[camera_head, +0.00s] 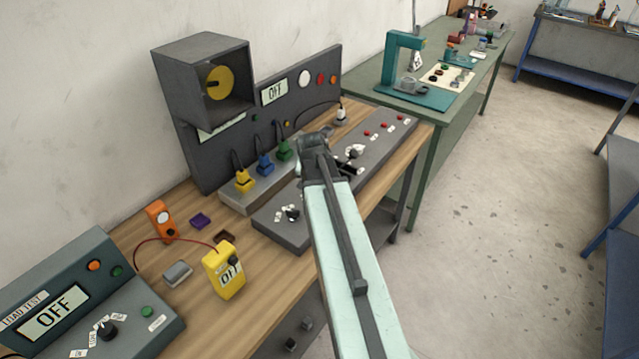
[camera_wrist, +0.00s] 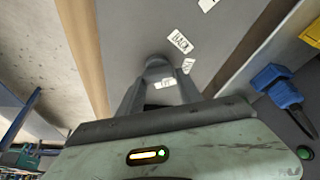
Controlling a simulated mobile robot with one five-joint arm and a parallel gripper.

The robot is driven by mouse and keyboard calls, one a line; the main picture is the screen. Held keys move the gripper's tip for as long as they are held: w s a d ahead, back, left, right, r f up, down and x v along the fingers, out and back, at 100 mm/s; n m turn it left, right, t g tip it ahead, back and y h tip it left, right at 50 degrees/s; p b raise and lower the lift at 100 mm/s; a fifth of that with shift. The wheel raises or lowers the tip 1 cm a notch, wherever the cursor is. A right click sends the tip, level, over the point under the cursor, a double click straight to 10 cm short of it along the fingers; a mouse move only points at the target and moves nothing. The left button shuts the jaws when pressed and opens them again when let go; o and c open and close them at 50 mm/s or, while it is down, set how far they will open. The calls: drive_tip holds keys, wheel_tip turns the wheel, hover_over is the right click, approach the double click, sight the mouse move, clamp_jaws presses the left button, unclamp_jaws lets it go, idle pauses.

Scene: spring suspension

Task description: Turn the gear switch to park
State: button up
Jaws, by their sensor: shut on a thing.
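My gripper (camera_wrist: 159,80) is shut on a grey round knob (camera_wrist: 158,61), which I take to be the gear switch, on a dark grey panel (camera_wrist: 135,25) in the wrist view. White labels (camera_wrist: 180,41) lie around the knob; their text is hard to read, and the fingers partly cover some of them. In the head view my gripper (camera_head: 316,142) is over the long grey panel (camera_head: 283,231), and my arm hides the gripped knob there. The knob's pointing direction cannot be told.
Yellow (camera_head: 243,181), blue (camera_head: 265,163) and green (camera_head: 284,149) plugs stand close left of my gripper. A black knob (camera_head: 292,214) is on the panel's near end. A yellow meter (camera_head: 224,269) and a test box (camera_head: 95,300) sit nearer on the bench.

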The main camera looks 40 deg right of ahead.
drive_tip(key=m, duration=0.1)
drive_tip(key=m+g, duration=0.1)
drive_tip(key=m, duration=0.2)
drive_tip(key=shift+w+a+m+g+h, duration=0.1)
drive_tip(key=shift+a+m+g+h, duration=0.15)
drive_tip(key=shift+m+g+h, duration=0.05)
idle(0.5)
drive_tip(key=o, duration=1.4)
drive_tip(key=shift+a, duration=0.1)
drive_tip(key=p+v, duration=0.7)
drive_tip(key=shift+r, duration=0.35)
